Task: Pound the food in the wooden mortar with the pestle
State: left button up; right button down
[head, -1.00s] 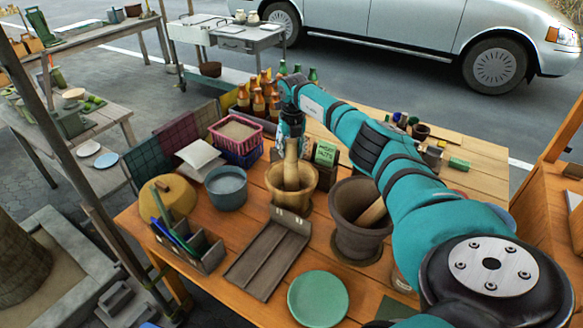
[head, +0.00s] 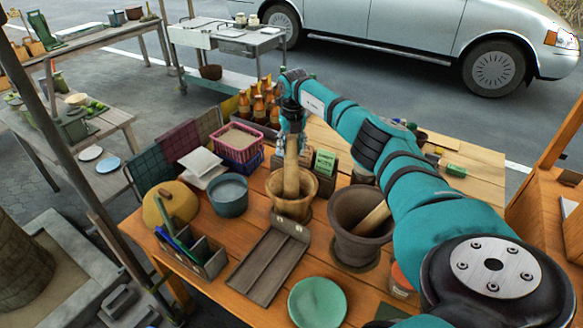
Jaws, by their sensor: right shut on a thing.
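The wooden mortar (head: 290,207) stands on the wooden table, left of a larger dark clay mortar (head: 352,245). My right gripper (head: 291,128) is above the wooden mortar and shut on the wooden pestle (head: 291,172). The pestle is about upright, with its lower end at or inside the mortar's mouth. Whether it touches the bottom cannot be seen. The food inside cannot be made out. A second pestle (head: 374,217) leans in the clay mortar. My left gripper is not in view.
A blue-grey bucket (head: 228,200), a pink basket (head: 240,153) and sauce bottles (head: 258,108) stand left of and behind the mortar. A grey tray (head: 267,262) and a green plate (head: 317,303) lie in front. A small green sign (head: 325,160) stands behind right.

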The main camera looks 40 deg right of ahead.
aim_at(291, 159)
notch_tip(291, 159, down, 6)
jog(key=b, duration=0.3)
jog(key=shift+r, duration=0.5)
